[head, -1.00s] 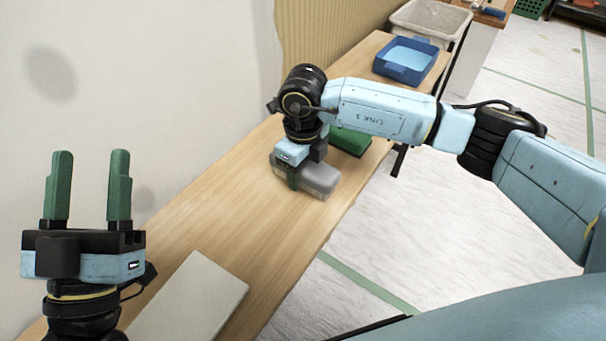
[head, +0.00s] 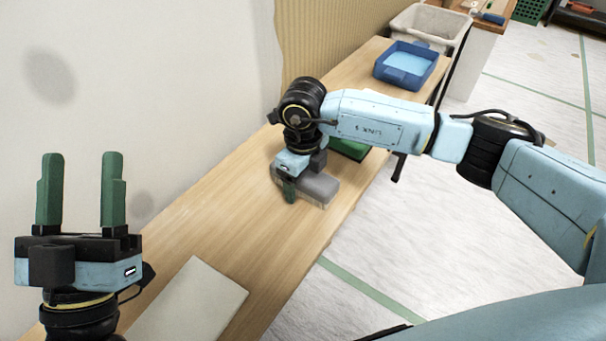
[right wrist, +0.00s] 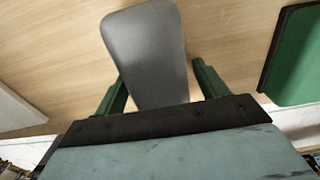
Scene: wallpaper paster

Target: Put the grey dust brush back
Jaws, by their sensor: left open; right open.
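The grey dust brush (head: 319,188) lies on the wooden table, with its bristles on the side near the table's front edge. My right gripper (right wrist: 161,88) is open around the brush. In the right wrist view the brush's grey back (right wrist: 146,48) lies between the two green fingers, with a gap visible on the right. In the head view my right gripper's wrist hides part of the brush. My left gripper (head: 82,166) is open and empty, raised in front of the pale wall.
A green block (head: 350,149) lies just beyond the brush, also seen in the right wrist view (right wrist: 297,62). A blue tray (head: 405,65) stands at the table's far end, by a white bin (head: 430,24). A pale board (head: 192,303) lies at the near end.

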